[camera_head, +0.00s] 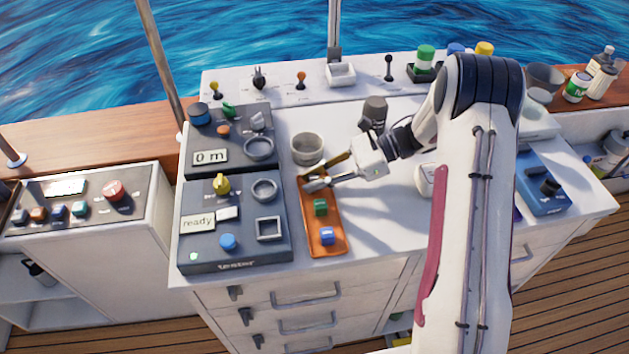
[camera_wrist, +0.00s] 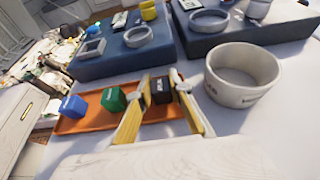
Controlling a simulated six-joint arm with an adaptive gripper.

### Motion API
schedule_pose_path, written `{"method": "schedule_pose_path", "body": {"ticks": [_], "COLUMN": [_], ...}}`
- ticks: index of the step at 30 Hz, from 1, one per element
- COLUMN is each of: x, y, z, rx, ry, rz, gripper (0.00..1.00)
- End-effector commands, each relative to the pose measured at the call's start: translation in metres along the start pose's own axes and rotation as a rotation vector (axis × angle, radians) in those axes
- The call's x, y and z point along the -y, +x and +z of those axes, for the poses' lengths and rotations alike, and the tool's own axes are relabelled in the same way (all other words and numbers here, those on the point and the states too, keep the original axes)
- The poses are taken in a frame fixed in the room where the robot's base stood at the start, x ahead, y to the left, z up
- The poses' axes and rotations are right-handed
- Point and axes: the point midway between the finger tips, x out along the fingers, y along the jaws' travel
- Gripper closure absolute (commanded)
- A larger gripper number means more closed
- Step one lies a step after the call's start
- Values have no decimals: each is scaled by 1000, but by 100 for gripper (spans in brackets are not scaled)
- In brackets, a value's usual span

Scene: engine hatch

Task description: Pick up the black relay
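The black relay (camera_wrist: 160,90) lies at one end of the orange tray (camera_wrist: 75,125), between the fingertips of my gripper (camera_wrist: 161,84) in the wrist view. The two yellow fingers stand apart on either side of it; a firm grip does not show. In the head view my gripper (camera_head: 308,184) is low over the far end of the orange tray (camera_head: 331,247), and its fingers hide the black relay. A green relay (camera_head: 320,207) and a blue relay (camera_head: 327,236) lie farther along the tray; the green one (camera_wrist: 113,99) and blue one (camera_wrist: 73,107) also show in the wrist view.
A grey round cup (camera_head: 307,148) stands just beyond the tray, close to my gripper; it is at right in the wrist view (camera_wrist: 240,94). The dark tester panel (camera_head: 235,262) lies left of the tray. The white counter right of the tray is mostly clear.

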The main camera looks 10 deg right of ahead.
Motion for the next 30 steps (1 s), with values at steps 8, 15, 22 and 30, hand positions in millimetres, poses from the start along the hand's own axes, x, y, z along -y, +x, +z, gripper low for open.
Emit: {"method": "schedule_pose_path", "body": {"ticks": [8,15,22,30], "x": [0,0,0,0], "y": [0,-1,-8,-22], "z": [0,3,18,52], "rx": [0,0,-1,0], "ry": [0,-1,-2,-3], "rz": [0,0,-1,-1], "gripper": [100,100,100,100]}}
